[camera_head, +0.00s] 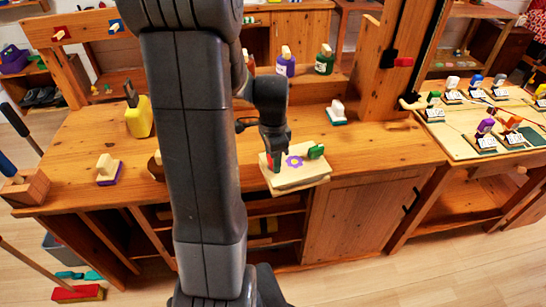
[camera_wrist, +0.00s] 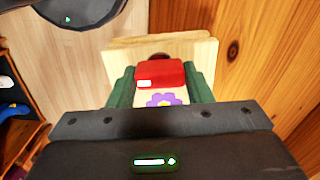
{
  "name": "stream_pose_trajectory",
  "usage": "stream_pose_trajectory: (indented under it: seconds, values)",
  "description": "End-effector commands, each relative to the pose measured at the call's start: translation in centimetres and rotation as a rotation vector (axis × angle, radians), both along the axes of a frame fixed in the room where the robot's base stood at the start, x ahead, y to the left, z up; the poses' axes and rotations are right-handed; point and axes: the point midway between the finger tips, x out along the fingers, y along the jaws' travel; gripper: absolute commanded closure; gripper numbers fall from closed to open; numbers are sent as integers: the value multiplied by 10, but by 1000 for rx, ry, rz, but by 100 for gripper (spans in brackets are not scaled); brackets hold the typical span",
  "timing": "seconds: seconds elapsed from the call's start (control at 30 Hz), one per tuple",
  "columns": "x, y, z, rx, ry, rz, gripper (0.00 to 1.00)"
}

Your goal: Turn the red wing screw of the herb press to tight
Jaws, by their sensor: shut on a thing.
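The herb press (camera_head: 290,183) is a pale wooden block with a purple flower on top, standing at the front edge of the wooden counter. A green piece (camera_head: 316,151) sits on its right side. The red wing screw (camera_wrist: 160,75), with a small white mark, lies between the two fingers of my gripper (camera_wrist: 160,85) in the wrist view. My gripper (camera_head: 275,160) points down over the left part of the press and is shut on the red wing screw. In the head view the fingers hide most of the screw.
On the counter (camera_head: 380,150) stand a yellow bottle (camera_head: 139,120), a wooden block with a purple base (camera_head: 108,170) and a white-topped block with a green base (camera_head: 336,113). A panel with several coloured switches (camera_head: 490,120) lies to the right. The counter right of the press is clear.

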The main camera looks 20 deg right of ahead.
Motion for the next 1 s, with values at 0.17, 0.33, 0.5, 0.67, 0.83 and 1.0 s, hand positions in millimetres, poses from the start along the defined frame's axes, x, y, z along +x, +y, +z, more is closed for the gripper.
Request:
stream_pose_trajectory:
  seconds: [0.17,0.33,0.5,0.67,0.83,1.0]
  values:
    - [0,0,1,0,-1,0,35]
    - [0,0,0,0,0,0,33]
    - [0,0,3,0,-1,0,33]
    - [1,0,22,-2,-4,0,33]
    - [1,0,60,-3,-6,0,33]
    - [1,-1,98,-2,-5,0,33]
